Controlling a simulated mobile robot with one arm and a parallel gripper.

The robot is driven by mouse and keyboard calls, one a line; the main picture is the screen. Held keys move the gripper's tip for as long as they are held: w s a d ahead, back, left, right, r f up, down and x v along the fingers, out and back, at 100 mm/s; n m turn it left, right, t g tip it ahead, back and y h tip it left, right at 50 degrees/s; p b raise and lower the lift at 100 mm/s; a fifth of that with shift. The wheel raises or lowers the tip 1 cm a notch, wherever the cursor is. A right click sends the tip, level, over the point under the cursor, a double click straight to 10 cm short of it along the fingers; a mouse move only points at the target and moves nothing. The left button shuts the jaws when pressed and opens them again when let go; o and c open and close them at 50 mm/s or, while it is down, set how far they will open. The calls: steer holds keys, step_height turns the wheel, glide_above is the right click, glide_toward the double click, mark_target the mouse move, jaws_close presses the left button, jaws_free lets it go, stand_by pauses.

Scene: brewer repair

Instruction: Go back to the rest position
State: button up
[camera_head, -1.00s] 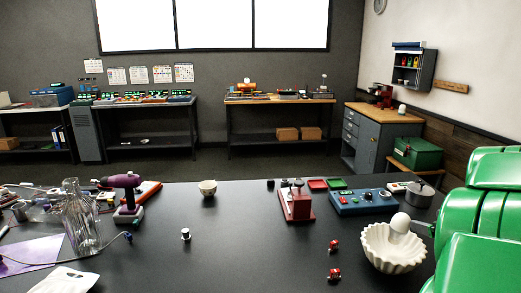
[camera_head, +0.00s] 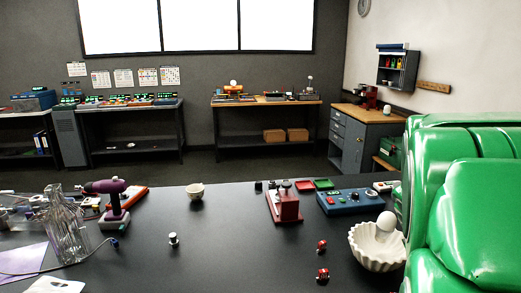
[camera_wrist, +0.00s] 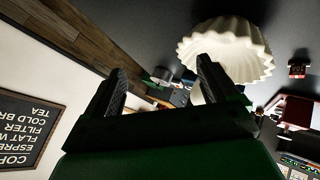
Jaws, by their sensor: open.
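My green arm fills the right side of the head view and hides part of the table there; the gripper's fingers are not clear in that view. In the wrist view my gripper (camera_wrist: 165,85) shows two dark fingers spread apart, with nothing between them that I can see held. A white fluted bowl (camera_head: 375,248) stands on the black table just left of my arm. A white rounded piece (camera_head: 387,222) sticks up from it. The bowl also shows in the wrist view (camera_wrist: 225,45), beyond the right finger.
On the table (camera_head: 215,250) are a red-based press (camera_head: 287,205), a blue control box (camera_head: 350,201), two small red parts (camera_head: 321,246), a small white cup (camera_head: 195,191), a purple drill (camera_head: 113,200) and a glass bottle (camera_head: 66,230). The table's front middle is clear.

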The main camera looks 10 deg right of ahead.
steer(key=s+a+f+n+g+y, duration=0.1)
steer(key=s+a+f+g+y, duration=0.25)
steer(key=s+a, duration=0.85)
steer(key=s+a+f+n+g+y, duration=0.15)
steer(key=s+a+g, duration=0.35)
steer(key=s+a, duration=0.7)
steer(key=w+a+r+t+y, duration=0.1)
steer(key=a+y, duration=0.1)
steer(key=a, duration=0.7)
steer(key=shift+w+a+r+m+t, duration=0.15)
steer(key=shift+a+r+m+t, duration=0.1)
steer(key=shift+a+m+t, duration=0.1)
